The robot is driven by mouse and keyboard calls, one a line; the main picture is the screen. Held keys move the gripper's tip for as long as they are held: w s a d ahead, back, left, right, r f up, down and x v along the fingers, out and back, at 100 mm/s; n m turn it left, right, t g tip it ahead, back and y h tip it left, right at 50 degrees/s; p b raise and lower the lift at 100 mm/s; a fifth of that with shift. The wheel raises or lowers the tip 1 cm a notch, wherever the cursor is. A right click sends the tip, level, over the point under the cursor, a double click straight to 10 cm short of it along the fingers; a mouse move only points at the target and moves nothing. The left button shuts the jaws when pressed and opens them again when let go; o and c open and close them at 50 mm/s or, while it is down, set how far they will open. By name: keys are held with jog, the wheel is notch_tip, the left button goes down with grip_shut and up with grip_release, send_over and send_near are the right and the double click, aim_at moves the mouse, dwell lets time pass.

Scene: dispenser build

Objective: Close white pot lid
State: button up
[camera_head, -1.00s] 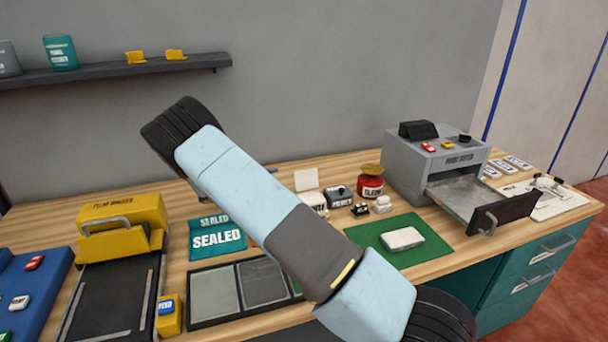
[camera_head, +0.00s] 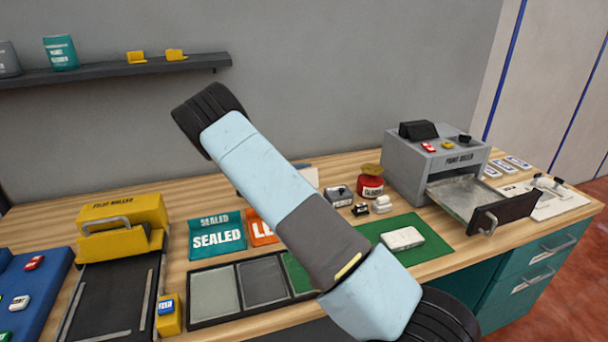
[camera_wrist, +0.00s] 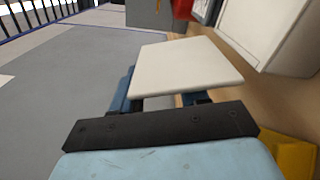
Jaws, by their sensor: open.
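A flat white panel, which looks like the raised pot lid (camera_head: 311,176), shows beside my arm in the head view. The white pot's body is hidden behind my arm there. In the wrist view a white panel (camera_wrist: 185,66), seemingly the same lid, lies close over the fingers of my gripper (camera_wrist: 162,98). A large white form, perhaps the pot (camera_wrist: 268,32), is at the upper right. My gripper is open; I cannot tell if it touches the lid. In the head view my arm mostly hides it.
A red jar (camera_head: 370,187) and small dark box (camera_head: 339,195) stand right of my arm. A white block (camera_head: 402,238) lies on a green mat (camera_head: 435,249). The grey machine (camera_head: 432,167) has its drawer out. A teal SEALED pouch (camera_head: 217,240) is left.

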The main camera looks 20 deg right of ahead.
grip_shut()
dwell(0.3)
jog(key=shift+s, duration=0.1)
